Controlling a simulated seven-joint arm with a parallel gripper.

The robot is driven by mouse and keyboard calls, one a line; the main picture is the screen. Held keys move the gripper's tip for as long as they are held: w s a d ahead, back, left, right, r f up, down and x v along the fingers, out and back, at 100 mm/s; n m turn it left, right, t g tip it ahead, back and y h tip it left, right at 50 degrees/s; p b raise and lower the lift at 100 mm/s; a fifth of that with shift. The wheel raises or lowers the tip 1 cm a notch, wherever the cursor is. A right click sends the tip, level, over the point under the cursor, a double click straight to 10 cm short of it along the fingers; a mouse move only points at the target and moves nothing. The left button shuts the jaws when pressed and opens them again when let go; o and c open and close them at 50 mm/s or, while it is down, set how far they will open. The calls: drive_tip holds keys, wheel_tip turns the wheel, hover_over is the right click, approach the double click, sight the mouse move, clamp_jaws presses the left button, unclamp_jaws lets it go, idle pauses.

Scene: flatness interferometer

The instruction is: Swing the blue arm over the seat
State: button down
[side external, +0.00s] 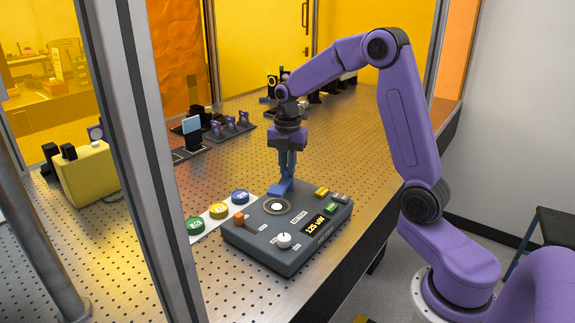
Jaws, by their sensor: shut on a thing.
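The blue arm (279,190) is at the back edge of the dark grey instrument box (262,253). The seat's face shows uncovered. My gripper (286,176) points straight down over the back of the box, shut on the blue arm's upright part. The exact contact between fingers and blue arm is small and hard to make out.
Green, yellow and blue round pieces (218,210) lie on a white strip at left. Optics mounts (230,125) stand behind. A metal post (140,150) crosses the foreground.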

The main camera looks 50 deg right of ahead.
drive_tip(key=c, duration=1.1)
unclamp_jaws()
drive_tip(key=shift+c, duration=0.2)
drive_tip(key=shift+r, duration=0.15)
wheel_tip(320, 180, up, 17)
drive_tip(key=shift+r, duration=0.1)
drive_tip(key=s+a+f+m, duration=0.2)
drive_tip(key=s+a+f, duration=0.2)
drive_tip(key=s+a, duration=0.3)
drive_tip(key=s+a+f+m, duration=0.35)
drive_tip(key=s+a, duration=0.25)
drive_tip(key=a, duration=0.2)
drive_tip(key=s+f+m, duration=0.2)
drive_tip(key=s+f, duration=0.2)
drive_tip(key=s, duration=0.5)
drive_tip(key=s+f+m, duration=0.2)
drive_tip(key=s+f, duration=0.2)
drive_tip(key=s, duration=0.5)
drive_tip(key=shift+a+f, duration=0.3)
drive_tip(key=shift+f, duration=0.1)
